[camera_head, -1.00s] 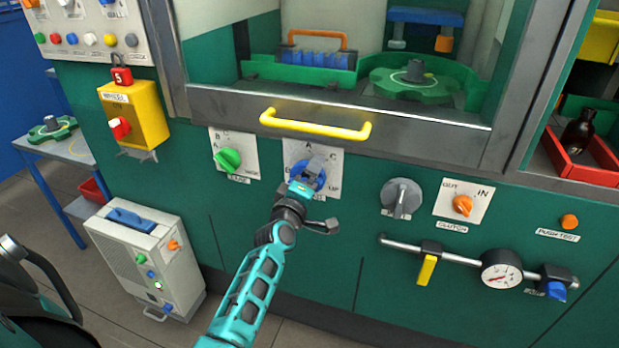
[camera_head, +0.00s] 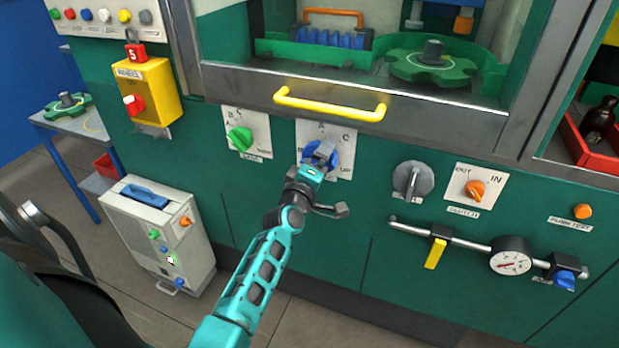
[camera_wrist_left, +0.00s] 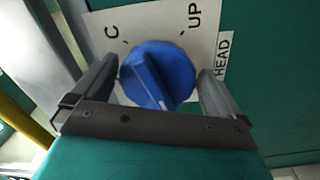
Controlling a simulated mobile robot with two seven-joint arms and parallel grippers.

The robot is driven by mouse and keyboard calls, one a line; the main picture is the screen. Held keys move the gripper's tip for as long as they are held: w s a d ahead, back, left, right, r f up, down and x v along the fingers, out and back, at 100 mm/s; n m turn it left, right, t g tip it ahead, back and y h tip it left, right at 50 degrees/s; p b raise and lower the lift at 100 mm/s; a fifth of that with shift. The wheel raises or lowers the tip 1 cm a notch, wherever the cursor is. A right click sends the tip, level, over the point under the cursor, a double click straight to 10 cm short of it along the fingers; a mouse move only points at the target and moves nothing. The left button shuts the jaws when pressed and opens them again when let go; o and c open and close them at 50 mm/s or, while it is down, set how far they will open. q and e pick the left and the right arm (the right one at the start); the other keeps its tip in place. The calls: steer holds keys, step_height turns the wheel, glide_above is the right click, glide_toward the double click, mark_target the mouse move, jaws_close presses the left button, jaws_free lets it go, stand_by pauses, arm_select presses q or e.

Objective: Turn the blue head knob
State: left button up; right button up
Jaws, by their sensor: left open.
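The blue head knob (camera_head: 333,157) sits on a white plate marked A, C and UP on the green panel, partly hidden by my gripper. In the left wrist view the round knob (camera_wrist_left: 158,75) shows whole, with a white mark at its lower edge. C is at its upper left, UP at its upper right, and the HEAD label (camera_wrist_left: 223,55) at right. My left gripper (camera_head: 322,152) is at the knob. Its open fingers (camera_wrist_left: 158,70) stand on either side of the knob, with a gap visible at the right finger. My right gripper is not seen.
A yellow handle bar (camera_head: 330,104) juts out above the knob. A green knob (camera_head: 240,139) is to the left, a grey knob (camera_head: 412,180) and orange clutch knob (camera_head: 475,189) to the right. A pipe with a gauge (camera_head: 510,256) runs lower right.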

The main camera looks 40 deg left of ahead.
arm_select(q)
steer(key=p+v, duration=0.2)
steer(key=v, duration=1)
steer(key=shift+p, duration=0.35)
steer(key=shift+w, duration=0.1)
steer(key=s+d+f+m+g+h, duration=0.6)
steer(key=s+d+f+m, duration=0.6)
steer(key=m, duration=0.7)
steer(key=shift+s+d+f+m+g, duration=0.15)
steer(key=shift+s+d+m+g, duration=0.25)
steer(key=shift+s+d, duration=0.5)
